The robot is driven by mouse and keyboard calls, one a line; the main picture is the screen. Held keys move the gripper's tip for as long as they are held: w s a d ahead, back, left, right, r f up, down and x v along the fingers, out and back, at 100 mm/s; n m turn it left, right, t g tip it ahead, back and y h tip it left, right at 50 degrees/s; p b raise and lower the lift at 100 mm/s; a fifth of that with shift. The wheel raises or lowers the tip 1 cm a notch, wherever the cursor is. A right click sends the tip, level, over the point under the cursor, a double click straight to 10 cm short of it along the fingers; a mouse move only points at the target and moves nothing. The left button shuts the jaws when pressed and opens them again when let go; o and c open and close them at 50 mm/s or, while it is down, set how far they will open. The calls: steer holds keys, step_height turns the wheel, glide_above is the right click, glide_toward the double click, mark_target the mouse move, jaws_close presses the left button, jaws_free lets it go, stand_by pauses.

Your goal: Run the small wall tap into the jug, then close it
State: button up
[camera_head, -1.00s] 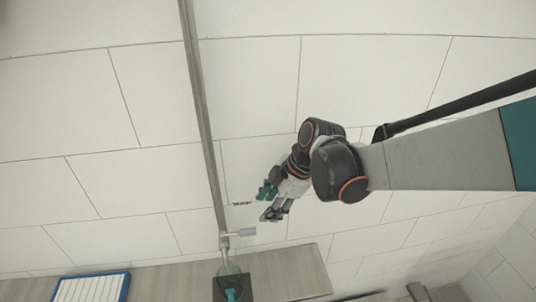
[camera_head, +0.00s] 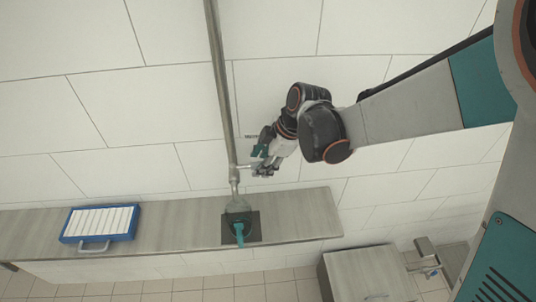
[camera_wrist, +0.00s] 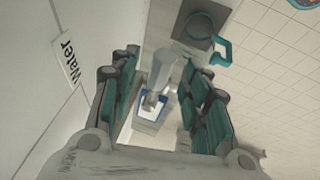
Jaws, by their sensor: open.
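The small wall tap (camera_head: 234,178) is a grey metal fitting at the lower end of the pipe, with a short lever (camera_head: 245,167) pointing right. My gripper (camera_head: 256,165) is open at the lever's end. In the wrist view, the tap's grey metal (camera_wrist: 163,68) shows between the two spread fingers (camera_wrist: 160,62); I cannot tell whether they touch it. The jug (camera_head: 238,208) stands below the tap, see-through with a teal handle (camera_head: 239,236). The jug's rim and handle also show in the wrist view (camera_wrist: 222,52). I cannot make out any water stream.
A dark square mat (camera_head: 254,236) lies under the jug on a grey wooden shelf (camera_head: 295,215). A blue tray with white slats (camera_head: 100,222) sits at left on the shelf. A "Water" label (camera_wrist: 67,55) is on the wall. A cabinet (camera_head: 365,275) stands lower right.

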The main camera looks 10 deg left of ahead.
steer(key=shift+f, duration=0.1)
jaws_close()
steer(key=shift+a, duration=0.1)
steer(key=s+m+t, duration=0.1)
steer(key=s+m, duration=0.1)
steer(key=m, duration=0.1)
steer(key=shift+s+b, duration=0.3)
steer(key=shift+b, duration=0.05)
steer(key=shift+m, duration=0.3)
